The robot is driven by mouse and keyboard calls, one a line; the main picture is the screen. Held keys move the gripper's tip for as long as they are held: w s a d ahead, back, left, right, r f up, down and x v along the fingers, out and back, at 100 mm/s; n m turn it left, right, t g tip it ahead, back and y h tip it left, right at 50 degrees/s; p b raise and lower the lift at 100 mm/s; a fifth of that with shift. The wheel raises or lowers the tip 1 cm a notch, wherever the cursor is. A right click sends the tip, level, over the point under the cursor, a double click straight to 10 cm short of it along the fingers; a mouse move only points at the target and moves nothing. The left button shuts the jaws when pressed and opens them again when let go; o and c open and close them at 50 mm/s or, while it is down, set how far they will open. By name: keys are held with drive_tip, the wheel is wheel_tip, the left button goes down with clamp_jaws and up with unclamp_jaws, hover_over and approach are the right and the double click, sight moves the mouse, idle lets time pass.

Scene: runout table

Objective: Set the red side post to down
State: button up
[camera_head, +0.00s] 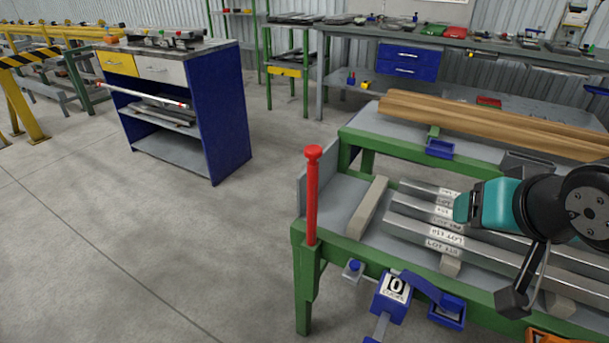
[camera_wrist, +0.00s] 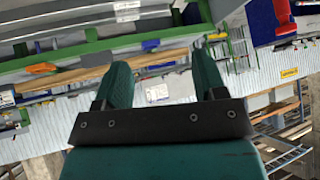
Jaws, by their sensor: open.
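The red side post (camera_head: 312,196) stands upright at the near left corner of the green-framed runout table (camera_head: 341,252), its round knob at the top. A red flared shape (camera_wrist: 284,17) at the upper right of the wrist view looks like the top of this post, seen upside down. My gripper (camera_head: 463,208) is above the table, well to the right of the post and apart from it. In the wrist view my gripper (camera_wrist: 160,62) shows two teal fingers spread apart with nothing between them.
Labelled metal bars (camera_head: 430,232) lie on the table below my gripper. A blue unit marked 0 (camera_head: 391,300) sits on the front rail. Wooden beams (camera_head: 480,122) lie behind. A blue cabinet (camera_head: 228,125) stands back left; the floor left of the post is clear.

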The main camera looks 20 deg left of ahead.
drive_tip(key=w+a+f+n+t+y+b, duration=0.1)
drive_tip(key=a+f+t+b, duration=0.1)
drive_tip(key=a, duration=0.3)
drive_tip(key=w+a+f+t+y+b, duration=0.2)
drive_tip(key=a+t, duration=0.1)
drive_tip(key=a, duration=0.1)
drive_tip(key=n+y+b, duration=0.3)
drive_tip(key=n+y, duration=0.2)
drive_tip(key=y, duration=0.1)
approach(316, 154)
drive_tip(key=shift+t, duration=0.4)
drive_tip(key=p+x, duration=0.7)
drive_tip(key=x, duration=0.4)
drive_tip(key=shift+w+a+f, duration=0.15)
drive_tip(key=shift+w+a, duration=0.05)
drive_tip(key=shift+a, duration=0.2)
clamp_jaws()
drive_tip(key=shift+f, duration=0.1)
